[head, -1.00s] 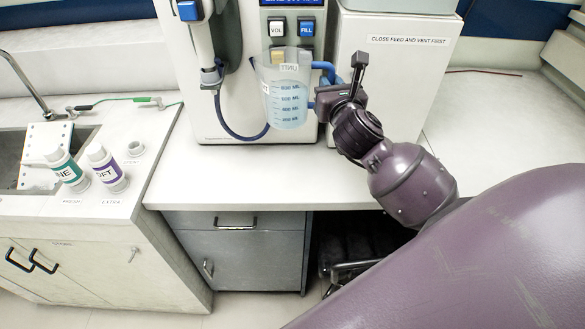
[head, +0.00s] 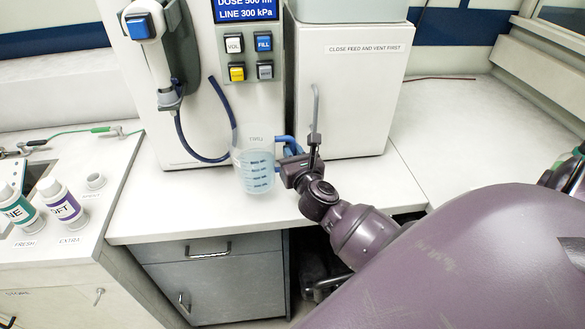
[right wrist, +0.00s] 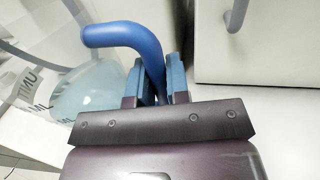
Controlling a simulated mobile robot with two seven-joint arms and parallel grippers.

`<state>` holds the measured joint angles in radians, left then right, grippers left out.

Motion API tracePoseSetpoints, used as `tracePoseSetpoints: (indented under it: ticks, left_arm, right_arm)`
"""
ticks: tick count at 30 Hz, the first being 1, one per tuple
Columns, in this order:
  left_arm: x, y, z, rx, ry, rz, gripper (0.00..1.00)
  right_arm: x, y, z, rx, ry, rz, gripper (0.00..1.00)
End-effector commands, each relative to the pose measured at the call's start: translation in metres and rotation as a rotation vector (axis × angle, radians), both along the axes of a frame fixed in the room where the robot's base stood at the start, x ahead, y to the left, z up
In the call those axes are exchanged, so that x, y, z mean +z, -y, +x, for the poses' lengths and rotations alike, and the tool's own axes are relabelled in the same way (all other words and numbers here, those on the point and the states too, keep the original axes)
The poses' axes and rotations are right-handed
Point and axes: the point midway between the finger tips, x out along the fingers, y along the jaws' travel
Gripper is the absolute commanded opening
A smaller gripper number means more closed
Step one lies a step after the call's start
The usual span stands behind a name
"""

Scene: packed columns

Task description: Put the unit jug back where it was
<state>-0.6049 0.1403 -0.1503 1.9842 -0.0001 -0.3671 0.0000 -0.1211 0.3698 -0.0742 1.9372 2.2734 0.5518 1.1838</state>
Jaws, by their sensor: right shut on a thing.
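The unit jug (head: 254,172) is clear with blue scale marks, a blue handle and pale blue liquid in it. It is upright at the counter's front part, before the white dispenser machine. I cannot tell whether its base touches the counter. My right gripper (head: 291,152) is to the right of the jug and shut on its handle. In the right wrist view the blue handle (right wrist: 125,38) runs between the fingers (right wrist: 160,85), and the jug's clear wall (right wrist: 75,75) is at the left. My left gripper is not in view.
The dispenser (head: 205,125) has a blue display, several buttons and a hose. A white cabinet (head: 345,110) stands behind my right gripper. The counter (head: 185,205) left of the jug is clear.

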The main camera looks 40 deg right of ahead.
Motion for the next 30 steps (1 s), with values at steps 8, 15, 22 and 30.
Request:
tracePoseSetpoints:
  ticks: [8,15,22,30]
  left_arm:
    - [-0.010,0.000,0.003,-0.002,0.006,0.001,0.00]
    - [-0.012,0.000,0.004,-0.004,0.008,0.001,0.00]
    - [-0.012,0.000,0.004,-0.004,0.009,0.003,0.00]
    - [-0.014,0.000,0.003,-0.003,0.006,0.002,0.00]
  right_arm:
    - [-0.034,0.000,0.000,-0.001,0.001,0.002,0.00]
    - [-0.042,0.000,0.000,0.001,0.003,0.001,0.00]
    - [-0.042,0.000,0.000,0.001,0.003,0.001,0.00]
    - [-0.046,0.000,0.000,0.000,-0.001,0.000,0.41]
